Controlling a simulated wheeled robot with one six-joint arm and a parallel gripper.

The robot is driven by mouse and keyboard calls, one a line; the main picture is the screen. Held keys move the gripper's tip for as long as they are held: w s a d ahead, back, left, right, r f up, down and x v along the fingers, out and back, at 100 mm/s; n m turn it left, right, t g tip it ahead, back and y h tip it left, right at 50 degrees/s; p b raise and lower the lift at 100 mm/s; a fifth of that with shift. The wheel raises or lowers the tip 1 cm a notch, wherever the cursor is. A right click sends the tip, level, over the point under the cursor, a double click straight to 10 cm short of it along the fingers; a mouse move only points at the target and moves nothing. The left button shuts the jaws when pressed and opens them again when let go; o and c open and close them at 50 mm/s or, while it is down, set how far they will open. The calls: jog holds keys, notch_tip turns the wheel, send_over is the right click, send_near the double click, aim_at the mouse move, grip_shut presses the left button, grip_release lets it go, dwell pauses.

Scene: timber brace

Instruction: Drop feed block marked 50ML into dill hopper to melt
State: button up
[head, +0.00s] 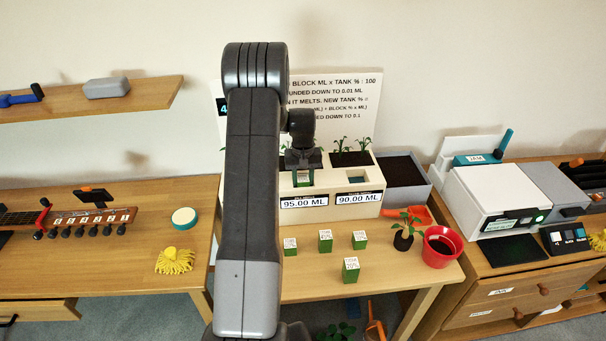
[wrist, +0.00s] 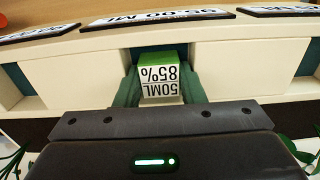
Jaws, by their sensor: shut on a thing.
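My gripper (head: 303,165) is shut on a green block with a white label (wrist: 160,80). In the wrist view the label reads 50ML and 85%, upside down. The block also shows small in the head view (head: 303,178), above the white planter unit (head: 330,210). The block is held over a hopper opening behind the 95.00 ML display (head: 304,202); the wrist view shows that display (wrist: 160,17) beyond the block. Another square opening (head: 356,180) lies behind the 90.00 ML display (head: 358,198). The names on the displays are too small to read. My arm hides the unit's left part.
Several other green blocks (head: 325,241) stand on the table in front of the unit. A small potted seedling (head: 404,238) and a red pot (head: 441,246) stand at the right. Seedlings (head: 350,155) grow behind the openings. A lettered board (head: 340,100) stands behind.

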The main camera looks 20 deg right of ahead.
jog(key=shift+f, duration=0.35)
jog(key=o, duration=1.1)
jog(key=shift+c, duration=0.2)
notch_tip(320, 180, up, 14)
jog(key=b, duration=0.2)
jog(key=shift+f, duration=0.1)
jog(key=shift+f+p, duration=0.6)
jog(key=shift+f, duration=4.1)
